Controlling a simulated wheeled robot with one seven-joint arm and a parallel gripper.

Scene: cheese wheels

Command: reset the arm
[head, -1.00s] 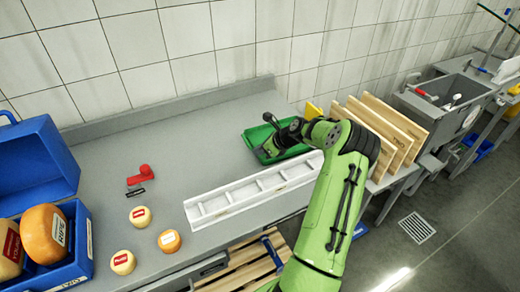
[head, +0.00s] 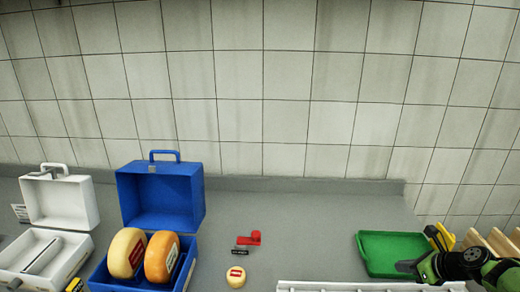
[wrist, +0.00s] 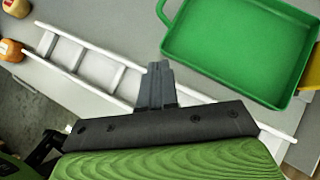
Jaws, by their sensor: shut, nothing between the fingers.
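My arm is green and sits at the lower right of the head view. The tray looks empty.
A blue case (head: 160,197) stands open at left with two large cheese wheels (head: 127,252). A white case (head: 60,200) stands open farther left. A red object (head: 249,238) and a small cheese (head: 236,277) lie mid-table. Wooden boards (head: 475,240) stand at right.

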